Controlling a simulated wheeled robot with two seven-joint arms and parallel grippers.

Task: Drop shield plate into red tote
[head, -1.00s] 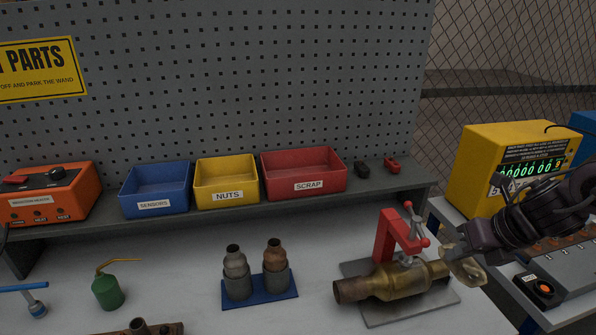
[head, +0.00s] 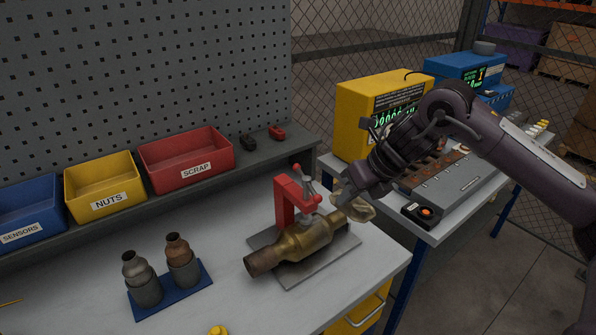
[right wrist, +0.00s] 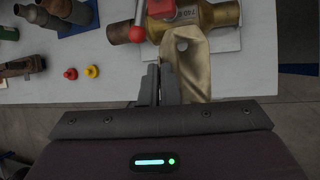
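The shield plate is a dull gold, bent sheet (head: 360,208) at the right end of the brass converter (head: 305,238). It also shows in the right wrist view (right wrist: 188,62), beside the converter body. My right gripper (head: 346,196) is at the plate; in the right wrist view its fingers (right wrist: 158,84) are close together, apparently pinching the plate's left edge. I cannot tell whether the plate touches the converter. The red tote (head: 190,178), labelled SCRAP, stands on the shelf at left, apart from the gripper. My left gripper is not in view.
A red clamp (head: 285,199) rises behind the converter on a grey plate (head: 340,250). Yellow (head: 108,204) and blue (head: 22,236) totes stand left of the red one. A blue stand (head: 147,309) holds two dark parts. A yellow instrument (head: 352,121) stands behind my right arm.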

